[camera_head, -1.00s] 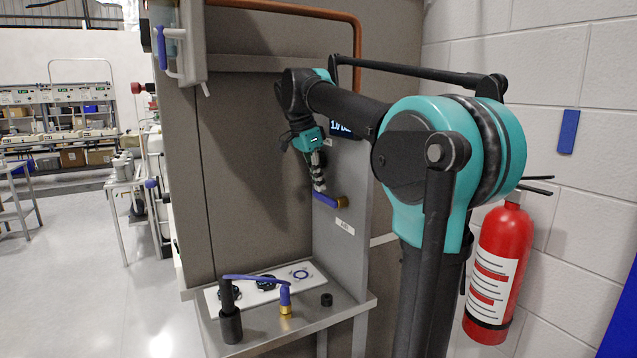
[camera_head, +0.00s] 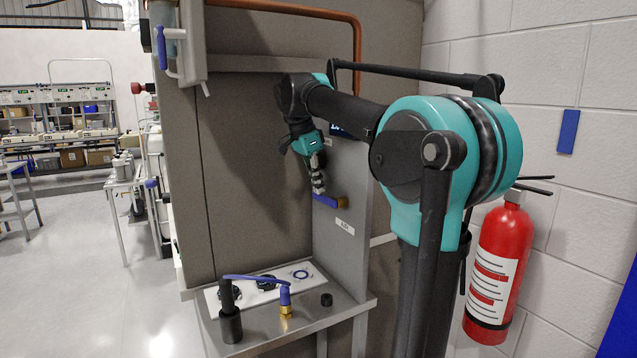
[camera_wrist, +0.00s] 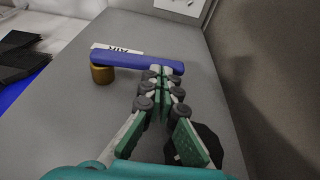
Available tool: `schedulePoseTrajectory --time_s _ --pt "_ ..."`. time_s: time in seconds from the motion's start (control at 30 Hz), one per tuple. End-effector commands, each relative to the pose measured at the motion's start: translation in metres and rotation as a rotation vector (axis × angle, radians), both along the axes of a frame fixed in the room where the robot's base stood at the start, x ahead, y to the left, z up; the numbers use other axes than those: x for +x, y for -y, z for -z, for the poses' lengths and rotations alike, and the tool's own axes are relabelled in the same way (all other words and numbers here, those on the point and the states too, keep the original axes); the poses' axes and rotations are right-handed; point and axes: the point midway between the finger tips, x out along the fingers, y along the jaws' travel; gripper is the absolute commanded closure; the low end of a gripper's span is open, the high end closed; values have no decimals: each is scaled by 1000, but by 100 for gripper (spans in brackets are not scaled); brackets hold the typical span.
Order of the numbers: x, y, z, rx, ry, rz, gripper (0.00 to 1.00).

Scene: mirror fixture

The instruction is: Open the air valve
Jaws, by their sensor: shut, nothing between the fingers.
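The air valve has a blue lever handle (camera_wrist: 137,62) and a brass body (camera_wrist: 102,74), on the grey side panel above a label reading AIR (camera_wrist: 117,49). In the head view the blue handle (camera_head: 324,200) lies roughly crosswise, with the brass part (camera_head: 341,202) at its right end. My gripper (camera_wrist: 161,70) is shut and empty. Its fingertips are at the handle's free end, away from the brass body, and seem to touch or nearly touch it; I cannot tell which. In the head view my gripper (camera_head: 318,190) points down just above the handle's left part.
A red fire extinguisher (camera_head: 497,265) hangs on the right wall. A copper pipe (camera_head: 300,9) runs above.

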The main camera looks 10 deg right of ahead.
Motion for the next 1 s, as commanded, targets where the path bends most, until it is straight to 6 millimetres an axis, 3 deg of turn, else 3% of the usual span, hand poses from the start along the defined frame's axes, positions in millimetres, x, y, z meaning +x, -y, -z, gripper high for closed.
schedulePoseTrajectory --time_s 0.6,1.0 --pt "7 -2 27 0 0 0 100" --pt "7 -2 33 0 0 0 100"
